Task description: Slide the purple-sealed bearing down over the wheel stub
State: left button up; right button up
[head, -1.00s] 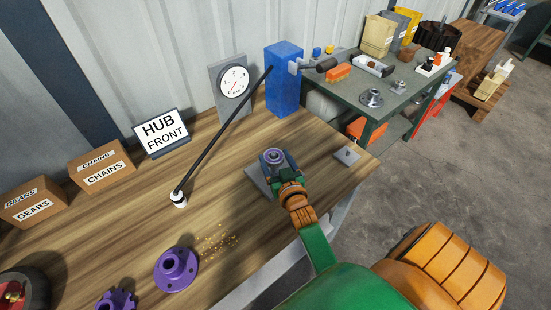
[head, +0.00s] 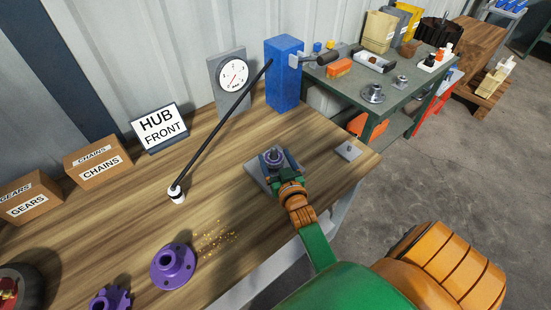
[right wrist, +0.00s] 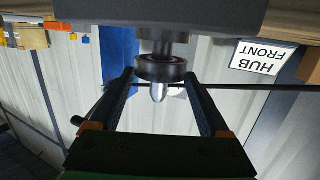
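My right gripper (head: 274,160) is at the grey plate (head: 256,180) on the wooden bench. In the upside-down right wrist view, the dark ring of the bearing (right wrist: 160,68) lies between the fingertips (right wrist: 160,76). The bright pointed tip of the wheel stub (right wrist: 158,92) sticks out through the ring, so the bearing is around the stub. A short length of shaft shows between the ring and the dark base (right wrist: 100,12). The purple seal is hard to make out. My left gripper is not in view.
A purple flange (head: 172,266) and a second purple part (head: 111,299) lie at the front left. A small grey plate (head: 348,150) lies right.

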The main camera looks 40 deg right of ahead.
jog(key=shift+o, duration=1)
jog(key=v, duration=0.7)
jog(key=shift+s+r+p, duration=0.1)
jog(key=shift+s+p, duration=0.05)
jog(key=shift+p, duration=0.25)
